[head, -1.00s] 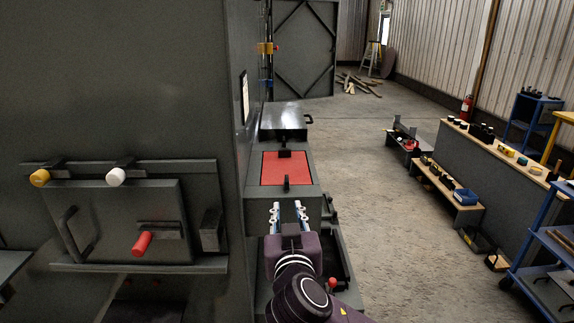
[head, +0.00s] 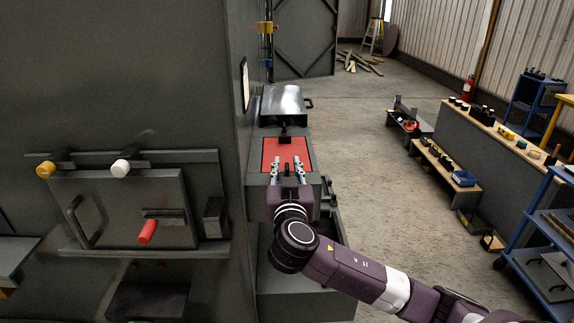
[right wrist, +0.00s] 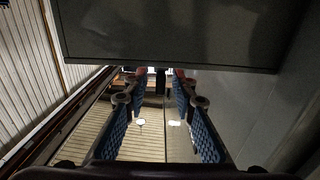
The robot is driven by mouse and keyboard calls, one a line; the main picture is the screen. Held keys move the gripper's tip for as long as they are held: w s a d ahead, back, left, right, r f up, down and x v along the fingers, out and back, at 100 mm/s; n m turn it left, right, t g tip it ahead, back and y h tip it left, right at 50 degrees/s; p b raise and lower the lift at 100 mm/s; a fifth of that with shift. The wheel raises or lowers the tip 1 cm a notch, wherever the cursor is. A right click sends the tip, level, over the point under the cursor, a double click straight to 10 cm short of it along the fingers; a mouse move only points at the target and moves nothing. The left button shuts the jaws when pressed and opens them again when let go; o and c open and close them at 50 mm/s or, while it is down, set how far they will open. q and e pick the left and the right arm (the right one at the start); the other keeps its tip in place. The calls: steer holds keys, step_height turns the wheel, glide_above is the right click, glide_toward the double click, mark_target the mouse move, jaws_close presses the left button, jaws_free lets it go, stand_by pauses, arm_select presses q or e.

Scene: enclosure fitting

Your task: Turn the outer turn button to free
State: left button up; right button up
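A red panel (head: 288,147) lies in the top of a grey cabinet, with a small dark turn button (head: 285,134) at its far edge. The near button, seen at the panel's front edge a second ago, is now mostly hidden by my right gripper. My right gripper (head: 287,163) is over the front of the panel, its two fingers apart and pointing away from me. In the right wrist view the fingers are also apart, with a small dark upright piece (right wrist: 160,80) between their tips. I cannot tell whether they touch it. My left gripper is out of view.
A grey lidded box (head: 285,103) is behind the panel. Open floor (head: 375,160) lies to the right.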

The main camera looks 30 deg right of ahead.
steer(key=shift+c, duration=0.5)
jaws_close()
